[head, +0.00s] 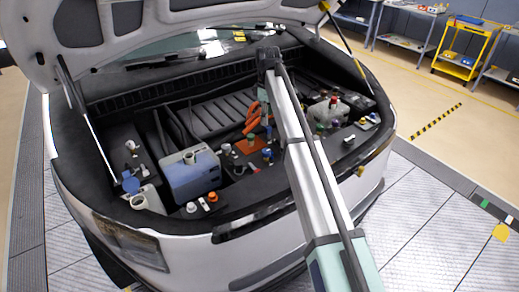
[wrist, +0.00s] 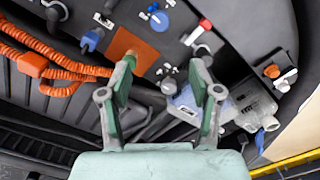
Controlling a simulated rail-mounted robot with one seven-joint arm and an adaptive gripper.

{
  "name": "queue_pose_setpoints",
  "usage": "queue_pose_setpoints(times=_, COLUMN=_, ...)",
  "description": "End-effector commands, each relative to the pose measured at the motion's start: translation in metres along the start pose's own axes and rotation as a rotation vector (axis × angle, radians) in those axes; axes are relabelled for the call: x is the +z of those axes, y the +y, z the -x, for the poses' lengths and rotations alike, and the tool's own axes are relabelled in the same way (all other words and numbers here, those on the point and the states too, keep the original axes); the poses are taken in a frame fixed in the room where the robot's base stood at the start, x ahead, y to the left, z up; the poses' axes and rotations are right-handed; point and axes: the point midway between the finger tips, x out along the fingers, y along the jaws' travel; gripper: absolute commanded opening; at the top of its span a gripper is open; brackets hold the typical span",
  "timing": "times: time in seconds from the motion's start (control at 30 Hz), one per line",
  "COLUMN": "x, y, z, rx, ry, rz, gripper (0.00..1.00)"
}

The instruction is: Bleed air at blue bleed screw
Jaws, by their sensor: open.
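Several small blue parts show, and I cannot tell for certain which is the bleed screw. A round blue knob (wrist: 160,20) with white fittings beside it lies ahead of my fingertips in the wrist view. Another blue fitting (wrist: 88,40) stands left of an orange plate (wrist: 130,45). In the head view a blue-topped fitting (head: 267,155) stands near the orange plate (head: 250,145). My gripper (wrist: 165,70) is open and empty, its fingers spread above the bay and apart from the blue knob. In the head view my arm partly hides the gripper.
A blue reservoir (head: 190,175) and a blue washer cap (head: 130,184) are at the left of the bay; orange cables (head: 252,116) run mid-bay. The raised hood (head: 110,25) hangs over the back. A yellow cart (head: 467,47) stands far off.

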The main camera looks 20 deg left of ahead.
Motion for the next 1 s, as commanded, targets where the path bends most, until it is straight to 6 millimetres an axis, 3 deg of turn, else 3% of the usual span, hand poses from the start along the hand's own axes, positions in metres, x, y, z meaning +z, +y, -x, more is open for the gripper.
queue_pose_setpoints(times=0.27, x=0.002, y=-0.002, z=-0.038, rx=-0.002, ry=-0.001, rz=-0.002, gripper=0.63)
queue_pose_setpoints(times=0.8, x=0.002, y=-0.002, z=-0.14, rx=-0.001, ry=-0.001, rz=-0.003, gripper=0.63)
queue_pose_setpoints(times=1.0, x=0.001, y=-0.001, z=-0.162, rx=0.0, ry=0.0, rz=-0.003, gripper=0.63)
